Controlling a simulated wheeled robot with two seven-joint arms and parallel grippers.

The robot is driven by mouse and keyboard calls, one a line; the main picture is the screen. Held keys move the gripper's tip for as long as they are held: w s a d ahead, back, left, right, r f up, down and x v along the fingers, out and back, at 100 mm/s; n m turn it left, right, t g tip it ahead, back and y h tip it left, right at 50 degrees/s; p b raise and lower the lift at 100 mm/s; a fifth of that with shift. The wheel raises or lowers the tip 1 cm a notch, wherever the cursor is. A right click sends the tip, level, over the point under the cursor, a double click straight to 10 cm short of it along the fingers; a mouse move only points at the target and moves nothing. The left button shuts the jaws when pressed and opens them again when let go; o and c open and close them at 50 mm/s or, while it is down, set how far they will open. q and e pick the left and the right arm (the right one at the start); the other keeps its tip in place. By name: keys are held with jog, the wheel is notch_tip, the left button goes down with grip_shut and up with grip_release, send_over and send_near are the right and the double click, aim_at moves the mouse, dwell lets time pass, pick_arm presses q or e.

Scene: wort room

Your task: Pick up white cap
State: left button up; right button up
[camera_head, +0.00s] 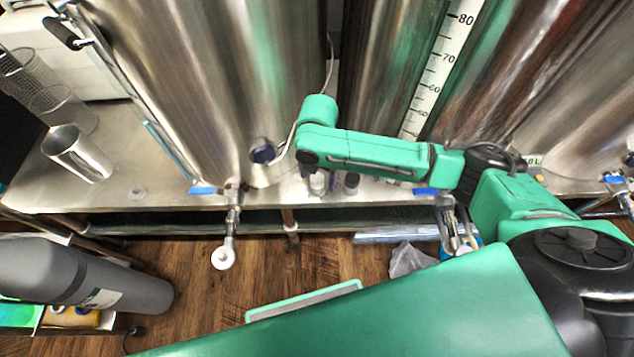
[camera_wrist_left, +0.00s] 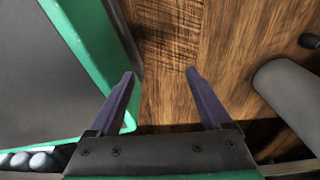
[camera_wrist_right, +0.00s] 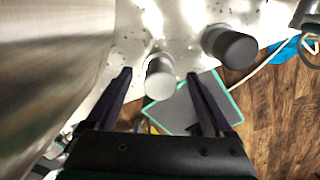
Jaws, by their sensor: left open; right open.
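In the right wrist view a white cap (camera_wrist_right: 160,78) tops a small upright container on the steel surface, seen from above. My right gripper (camera_wrist_right: 159,75) is open, with one finger on each side of the cap in the picture. I cannot tell whether the fingers touch it. In the head view a small pale-topped container (camera_head: 318,183) stands on the steel bench below my right wrist, which partly hides it. My left gripper (camera_wrist_left: 160,73) is open and empty above the wood floor, and is not seen in the head view.
A dark-capped container (camera_wrist_right: 230,46) stands close right of the white cap. A tap (camera_head: 224,257) juts over the bench's front edge. A steel cup (camera_head: 78,155) and a grey cylinder (camera_head: 90,275) are at left.

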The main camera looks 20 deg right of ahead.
grip_shut()
notch_tip(320, 180, up, 5)
jog(key=shift+w+r+p, duration=0.1)
jog(key=shift+p, duration=0.7)
pick_arm(q)
jog(key=r+p, duration=0.1)
jog(key=s+r, duration=0.1)
jog(key=s+r+p, duration=0.1)
jog(key=shift+s+a+p, duration=0.25)
jog(key=shift+p, duration=0.05)
pick_arm(e)
notch_tip(320, 180, up, 15)
notch_tip(320, 180, up, 4)
jog(key=r+p, duration=0.1)
jog(key=p, duration=0.5)
send_over(317, 176)
pick_arm(q)
notch_tip(317, 176, up, 6)
pick_arm(e)
jog(key=shift+f, duration=0.35)
